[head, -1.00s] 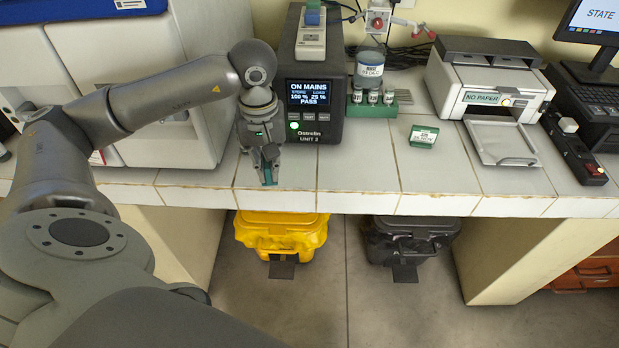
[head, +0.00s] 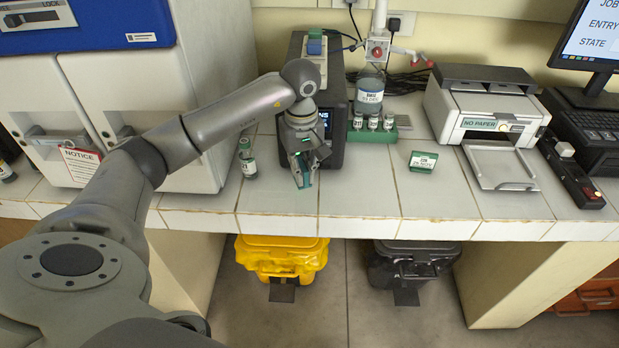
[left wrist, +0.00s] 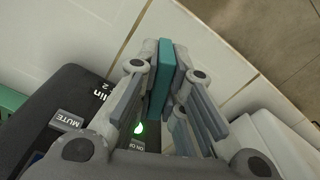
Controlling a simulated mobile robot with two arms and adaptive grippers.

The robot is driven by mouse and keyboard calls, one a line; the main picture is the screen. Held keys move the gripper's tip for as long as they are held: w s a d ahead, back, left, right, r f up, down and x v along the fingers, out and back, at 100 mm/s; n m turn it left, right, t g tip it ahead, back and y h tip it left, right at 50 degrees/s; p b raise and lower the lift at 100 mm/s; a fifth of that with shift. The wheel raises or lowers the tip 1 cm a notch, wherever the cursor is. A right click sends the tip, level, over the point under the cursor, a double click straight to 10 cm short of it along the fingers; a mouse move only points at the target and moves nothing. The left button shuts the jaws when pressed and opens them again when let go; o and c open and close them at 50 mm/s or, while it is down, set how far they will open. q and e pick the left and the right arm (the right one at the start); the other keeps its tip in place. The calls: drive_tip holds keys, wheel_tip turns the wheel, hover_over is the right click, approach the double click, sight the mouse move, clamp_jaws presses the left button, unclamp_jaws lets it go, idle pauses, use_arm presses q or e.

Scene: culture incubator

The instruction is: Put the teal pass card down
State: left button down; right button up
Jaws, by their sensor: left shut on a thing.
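The teal pass card (left wrist: 162,80) is held on edge between the fingers of my left gripper (left wrist: 165,95) in the left wrist view. In the head view my left gripper (head: 303,170) points down over the tiled bench (head: 360,205), in front of the dark Ostrelin unit (head: 338,120). Only a thin teal strip of the card (head: 304,180) shows there between the fingertips. I cannot tell whether the card touches the bench. My right gripper is not in view.
A small labelled bottle (head: 247,158) stands left of the gripper. Bench tiles between gripper and block are clear. Yellow (head: 282,258) and black bins stand below.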

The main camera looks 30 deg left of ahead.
use_arm(q)
drive_tip(key=shift+w+d+f, duration=0.35)
drive_tip(key=shift+w+f, duration=0.25)
drive_tip(key=shift+f, duration=0.25)
drive_tip(key=f, duration=0.3)
drive_tip(key=shift+w+f+p, duration=0.2)
drive_tip(key=shift+f+p, duration=0.1)
drive_tip(key=shift+p, duration=0.1)
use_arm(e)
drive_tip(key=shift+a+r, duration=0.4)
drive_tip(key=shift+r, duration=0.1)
use_arm(q)
drive_tip(key=shift+f, duration=0.1)
drive_tip(key=c, duration=2)
unclamp_jaws()
drive_tip(key=shift+d, duration=0.1)
drive_tip(key=o, duration=0.5)
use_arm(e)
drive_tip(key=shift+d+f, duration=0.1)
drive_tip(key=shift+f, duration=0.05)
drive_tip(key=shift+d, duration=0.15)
